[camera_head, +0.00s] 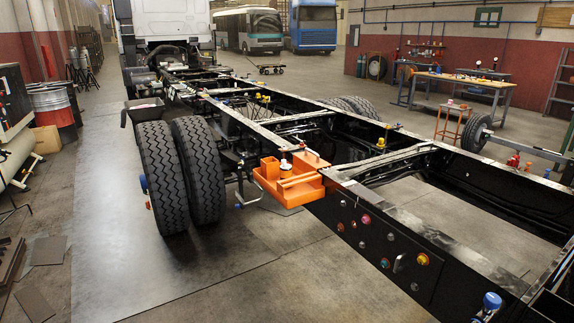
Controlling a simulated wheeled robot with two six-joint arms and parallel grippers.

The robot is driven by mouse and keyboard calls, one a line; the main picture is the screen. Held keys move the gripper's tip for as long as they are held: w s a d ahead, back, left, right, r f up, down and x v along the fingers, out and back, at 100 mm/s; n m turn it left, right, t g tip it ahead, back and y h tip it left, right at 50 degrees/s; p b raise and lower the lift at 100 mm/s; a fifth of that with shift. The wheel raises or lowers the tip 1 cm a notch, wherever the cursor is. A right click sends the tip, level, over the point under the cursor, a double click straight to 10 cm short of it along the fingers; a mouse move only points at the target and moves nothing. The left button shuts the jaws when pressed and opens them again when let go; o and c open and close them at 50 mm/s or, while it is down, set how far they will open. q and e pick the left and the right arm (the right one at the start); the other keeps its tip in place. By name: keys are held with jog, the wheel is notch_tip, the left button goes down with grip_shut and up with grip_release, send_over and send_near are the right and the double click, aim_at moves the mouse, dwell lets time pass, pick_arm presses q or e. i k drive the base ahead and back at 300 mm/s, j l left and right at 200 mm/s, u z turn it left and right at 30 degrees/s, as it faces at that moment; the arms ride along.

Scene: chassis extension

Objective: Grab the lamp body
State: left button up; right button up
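I cannot pick out the lamp body with certainty. An orange tray (268,186) sits at the near side rail of the truck chassis (345,197), just right of the twin wheels. A small dark and white part (285,164) stands upright in or just behind the tray; it is too small to tell what it is. Neither of my grippers shows in the head view.
Large twin tyres (165,175) stand left of the tray. A blue-capped fitting (490,303) is at the bottom right. A workbench (465,84) and a small red stool (452,118) stand at the back right. The floor left of the chassis is mostly clear.

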aim_at(285, 173)
jog(key=i, duration=0.1)
jog(key=z, duration=0.35)
jog(key=i+j+z, duration=0.1)
jog(key=z, duration=0.3)
jog(key=i+j+z, duration=0.1)
jog(key=j+z, duration=0.2)
jog(key=z, duration=0.15)
jog(key=j+z, duration=0.2)
jog(key=z, duration=0.2)
jog(key=j+z, duration=0.25)
jog(key=z, duration=0.2)
